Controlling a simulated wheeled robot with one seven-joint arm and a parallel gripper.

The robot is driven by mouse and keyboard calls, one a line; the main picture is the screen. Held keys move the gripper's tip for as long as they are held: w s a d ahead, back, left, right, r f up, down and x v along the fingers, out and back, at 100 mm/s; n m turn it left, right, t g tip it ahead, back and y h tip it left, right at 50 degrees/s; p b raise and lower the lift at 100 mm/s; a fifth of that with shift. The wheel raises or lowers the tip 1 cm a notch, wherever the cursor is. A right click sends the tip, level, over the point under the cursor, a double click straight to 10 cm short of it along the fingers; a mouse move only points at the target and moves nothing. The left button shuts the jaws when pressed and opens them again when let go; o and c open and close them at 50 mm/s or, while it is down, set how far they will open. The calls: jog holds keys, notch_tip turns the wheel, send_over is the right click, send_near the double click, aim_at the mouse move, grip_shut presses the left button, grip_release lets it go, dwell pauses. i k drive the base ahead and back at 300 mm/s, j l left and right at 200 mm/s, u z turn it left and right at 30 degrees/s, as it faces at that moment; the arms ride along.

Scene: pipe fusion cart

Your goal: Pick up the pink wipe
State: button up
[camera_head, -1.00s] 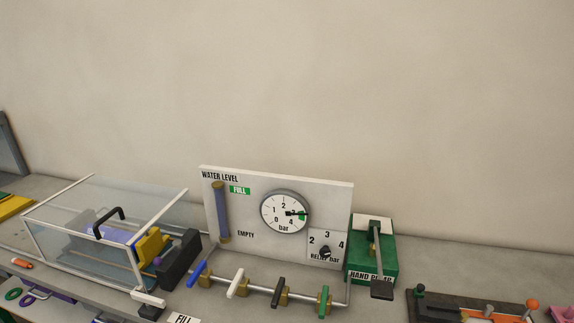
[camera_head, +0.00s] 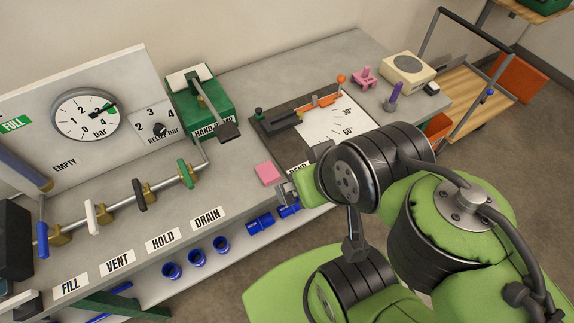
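The pink wipe (camera_head: 267,173) is a small flat pink block lying on the grey bench top, near the bench's front edge, left of my arm. My gripper (camera_head: 284,195) shows only in part at the end of my green and black arm, close to the wipe on its lower right side. The wrist hides most of the gripper, so whether its fingers are apart is unclear. No contact with the wipe is visible.
A valve row (camera_head: 135,200) and gauge panel (camera_head: 80,110) stand left. A green hand pump (camera_head: 198,105) stands behind the wipe. A bending board (camera_head: 335,122) lies right, with a pink part (camera_head: 365,76) and beige box (camera_head: 408,72) beyond. Blue fittings (camera_head: 260,222) sit below.

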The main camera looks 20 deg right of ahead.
aim_at(268, 173)
jog(key=i+j+u, duration=0.1)
jog(key=i+u, duration=0.15)
jog(key=u, duration=0.15)
jog(key=i+u, duration=0.35)
jog(key=k+j, duration=0.05)
jog(key=k, duration=0.05)
